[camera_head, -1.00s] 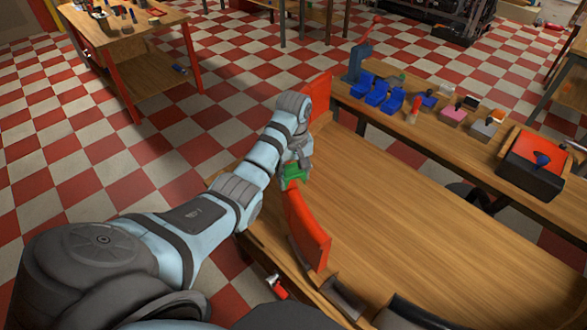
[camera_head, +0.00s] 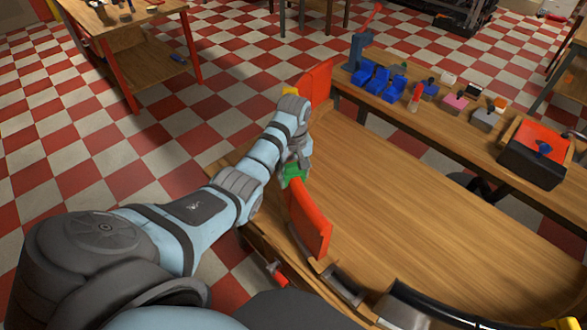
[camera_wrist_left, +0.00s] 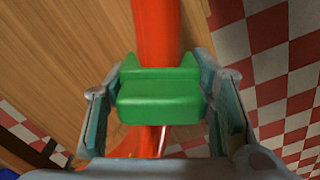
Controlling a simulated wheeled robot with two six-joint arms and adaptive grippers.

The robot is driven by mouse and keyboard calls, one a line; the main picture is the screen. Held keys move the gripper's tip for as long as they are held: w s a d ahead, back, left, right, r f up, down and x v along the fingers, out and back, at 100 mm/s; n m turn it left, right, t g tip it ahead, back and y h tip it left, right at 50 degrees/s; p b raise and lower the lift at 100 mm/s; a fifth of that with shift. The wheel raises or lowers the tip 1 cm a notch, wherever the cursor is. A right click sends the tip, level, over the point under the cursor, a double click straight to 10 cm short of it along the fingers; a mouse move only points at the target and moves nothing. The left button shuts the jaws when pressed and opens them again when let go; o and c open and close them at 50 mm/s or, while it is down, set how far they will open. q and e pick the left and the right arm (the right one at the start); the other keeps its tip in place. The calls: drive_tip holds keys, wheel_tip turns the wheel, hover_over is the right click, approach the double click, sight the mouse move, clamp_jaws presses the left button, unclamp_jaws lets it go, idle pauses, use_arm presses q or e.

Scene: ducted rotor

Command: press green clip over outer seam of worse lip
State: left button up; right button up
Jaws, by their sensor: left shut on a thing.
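The green clip (camera_head: 293,172) is between the fingers of my left gripper (camera_head: 296,166), at the upper end of the near red lip (camera_head: 311,222). In the left wrist view the green clip (camera_wrist_left: 160,97) sits across the red lip (camera_wrist_left: 157,30), with red showing above and below it. The fingers of my left gripper (camera_wrist_left: 160,108) stand on both sides of the clip. How far the clip is seated on the lip cannot be told. A second red lip (camera_head: 315,84) stands farther back, partly hidden by my wrist. My right gripper is not in view.
The wooden table (camera_head: 400,200) is mostly bare. A dark curved rail (camera_head: 430,305) runs along its near edge. Blue holders (camera_head: 375,82), small coloured blocks (camera_head: 455,103) and a dark box with a red top (camera_head: 540,150) stand on the bench behind. A yellow piece (camera_head: 290,91) shows beside the far lip.

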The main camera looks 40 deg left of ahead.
sight(294, 165)
use_arm(q)
drive_tip(key=shift+f, duration=0.2)
drive_tip(key=o, duration=1.2)
drive_tip(key=shift+r, duration=0.3)
wheel_tip(294, 165, up, 7)
drive_tip(key=shift+f, duration=0.1)
